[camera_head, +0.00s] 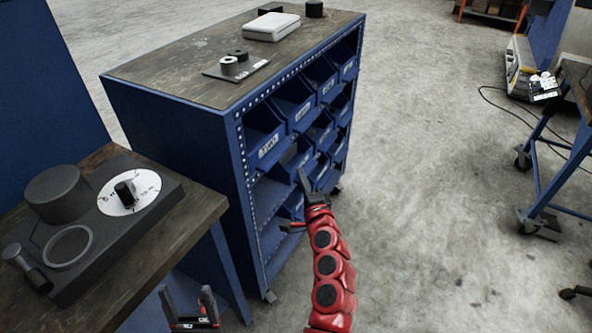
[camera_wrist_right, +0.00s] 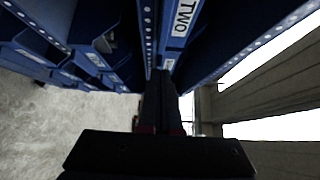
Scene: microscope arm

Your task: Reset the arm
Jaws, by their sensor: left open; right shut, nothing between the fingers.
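My right arm is red and reaches up from the bottom middle of the head view. Its gripper (camera_head: 303,180) is in front of the bins of a blue shelf unit. The right wrist view shows its dark fingers (camera_wrist_right: 163,88) closed together and empty, pointing at the shelf below a label reading "TWO" (camera_wrist_right: 183,18). Whether they touch the shelf I cannot tell. My left gripper (camera_head: 190,298) is open and empty, low at the lower left, beside the wooden table. No microscope arm can be made out.
The blue shelf unit (camera_head: 170,126) holds several labelled bins (camera_head: 265,145). On the wooden table (camera_head: 190,232) sits a dark device (camera_head: 95,240) with a white dial (camera_head: 145,190), a cylinder and a ring. A blue wheeled stand (camera_head: 545,165) is at right. Floor between (camera_head: 430,190) is clear.

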